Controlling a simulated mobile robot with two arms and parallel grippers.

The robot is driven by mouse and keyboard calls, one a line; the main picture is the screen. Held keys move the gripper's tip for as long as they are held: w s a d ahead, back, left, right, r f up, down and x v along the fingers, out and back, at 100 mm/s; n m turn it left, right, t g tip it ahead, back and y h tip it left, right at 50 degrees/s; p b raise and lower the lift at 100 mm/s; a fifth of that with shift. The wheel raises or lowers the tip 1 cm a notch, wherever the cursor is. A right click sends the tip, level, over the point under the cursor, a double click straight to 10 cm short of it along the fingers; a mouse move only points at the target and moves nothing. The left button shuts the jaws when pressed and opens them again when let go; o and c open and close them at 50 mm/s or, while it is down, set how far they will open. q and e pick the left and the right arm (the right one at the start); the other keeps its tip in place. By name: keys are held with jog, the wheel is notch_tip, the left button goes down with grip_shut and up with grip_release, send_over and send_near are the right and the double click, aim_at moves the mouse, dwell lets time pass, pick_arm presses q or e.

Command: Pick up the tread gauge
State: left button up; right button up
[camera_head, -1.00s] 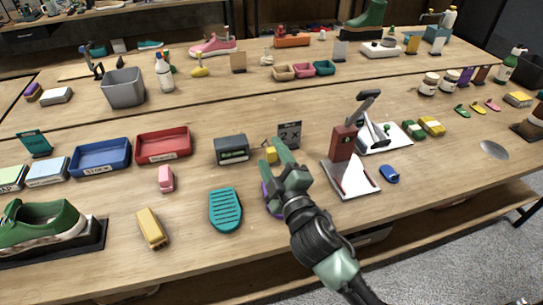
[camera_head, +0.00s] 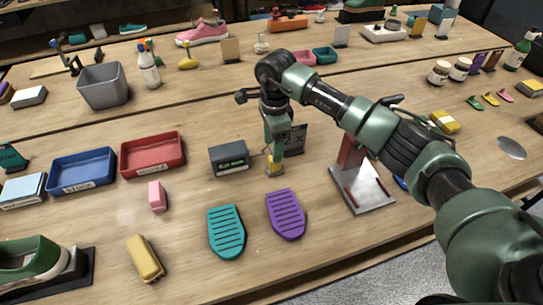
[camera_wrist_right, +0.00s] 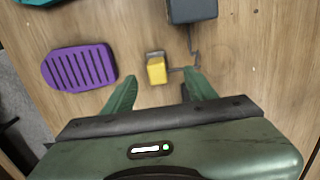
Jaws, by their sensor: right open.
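The tread gauge seems to be the small yellow block with a grey top part (camera_head: 274,168), standing on the table beside a dark grey box (camera_head: 229,158). In the right wrist view, the yellow block (camera_wrist_right: 156,70) lies just beyond and between my fingertips, and a thin dark line runs near it toward the grey box (camera_wrist_right: 192,10). My right gripper (camera_head: 275,152) points down over the block; its open fingers (camera_wrist_right: 158,88) show no grip on it. My left gripper is not in view.
A purple sole (camera_head: 286,214) and a teal sole (camera_head: 226,232) lie in front. A dark "2 X" sign (camera_head: 295,139) stands close behind my gripper. Red (camera_head: 152,155) and blue (camera_head: 82,170) trays are left.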

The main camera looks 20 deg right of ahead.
jog(key=shift+w+d+f+p, duration=0.15)
jog(key=shift+f+p, duration=0.1)
jog(key=shift+f, duration=0.35)
jog(key=shift+w+d+f+p, duration=0.1)
jog(key=shift+d+f+p, duration=0.1)
jog(key=shift+f, duration=0.4)
jog(key=shift+s+f, duration=0.25)
jog(key=f, duration=0.1)
jog(key=f+p, duration=0.2)
jog(key=shift+s+a+f, duration=0.15)
jog(key=shift+s+f, duration=0.2)
jog(key=shift+w+f, duration=0.15)
jog(key=shift+f, duration=0.4)
grip_shut()
